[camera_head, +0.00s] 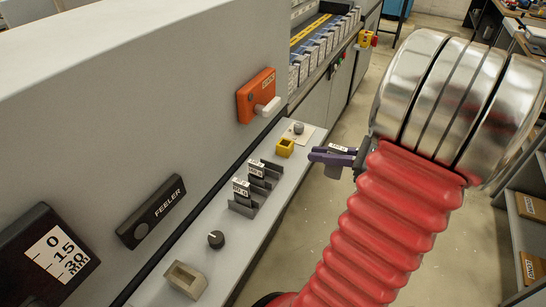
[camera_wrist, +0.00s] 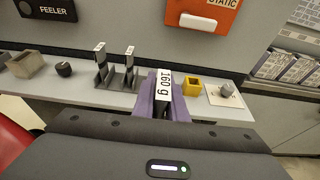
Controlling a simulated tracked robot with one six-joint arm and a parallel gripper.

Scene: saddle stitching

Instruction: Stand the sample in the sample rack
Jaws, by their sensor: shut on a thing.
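My gripper (camera_head: 325,157) has purple fingers, shut on a dark sample with a white end marked "160 g" (camera_wrist: 164,82). In the head view the sample's white end (camera_head: 339,148) shows between the fingers, over the floor just right of the shelf. The fingers hide most of its body. Dark samples with white labelled tops (camera_head: 256,166) (camera_wrist: 130,51) stand upright in the rack.
A yellow cup (camera_head: 284,148) and a knob on a cream plate (camera_head: 299,129) sit beyond the rack. A black knob (camera_head: 215,239) and a beige open box (camera_head: 186,280) sit nearer. The machine wall bears an orange switch box (camera_head: 255,97) above the shelf.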

